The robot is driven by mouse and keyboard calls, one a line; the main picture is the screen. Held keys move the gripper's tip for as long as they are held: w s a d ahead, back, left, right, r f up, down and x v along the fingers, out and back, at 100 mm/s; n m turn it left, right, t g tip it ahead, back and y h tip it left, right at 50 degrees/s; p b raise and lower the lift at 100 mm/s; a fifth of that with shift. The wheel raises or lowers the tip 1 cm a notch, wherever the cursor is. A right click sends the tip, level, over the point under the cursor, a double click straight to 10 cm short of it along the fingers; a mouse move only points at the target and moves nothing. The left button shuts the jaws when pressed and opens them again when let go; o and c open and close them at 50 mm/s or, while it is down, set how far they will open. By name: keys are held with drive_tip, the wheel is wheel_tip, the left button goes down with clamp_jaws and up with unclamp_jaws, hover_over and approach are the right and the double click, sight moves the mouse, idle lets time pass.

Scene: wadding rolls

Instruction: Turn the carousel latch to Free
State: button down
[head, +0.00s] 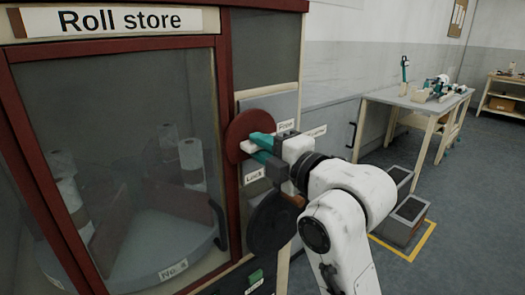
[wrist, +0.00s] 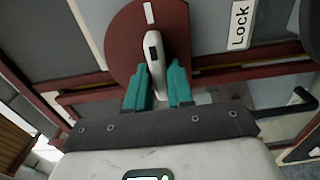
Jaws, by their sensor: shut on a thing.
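The carousel latch is a dark red disc (head: 240,130) with a pale handle (head: 248,147), on the panel right of the glass door. The disc (wrist: 120,48) and handle (wrist: 154,50) fill the upper middle of the wrist view. My gripper (head: 260,149) is shut on the handle, a teal finger on each side in the wrist view (wrist: 158,76). A white mark (wrist: 149,13) shows on the disc beyond the handle. The Free label (head: 286,126) is at the disc's upper right, the Lock label (head: 254,175) below it. My gripper hides part of the disc.
The Roll store cabinet (head: 112,22) holds pale rolls (head: 192,160) on a round carousel (head: 170,247) behind glass. A dark round part (head: 268,225) is below the latch. A workbench (head: 415,98) and grey pedestals (head: 405,218) stand right; floor between is open.

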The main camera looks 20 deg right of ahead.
drive_tip(key=shift+f, duration=0.15)
drive_tip(key=c, duration=1.1)
unclamp_jaws()
drive_tip(key=shift+s, duration=0.1)
drive_tip(key=p+v, duration=0.5)
drive_tip(key=v, duration=0.5)
drive_tip(key=shift+s, duration=0.3)
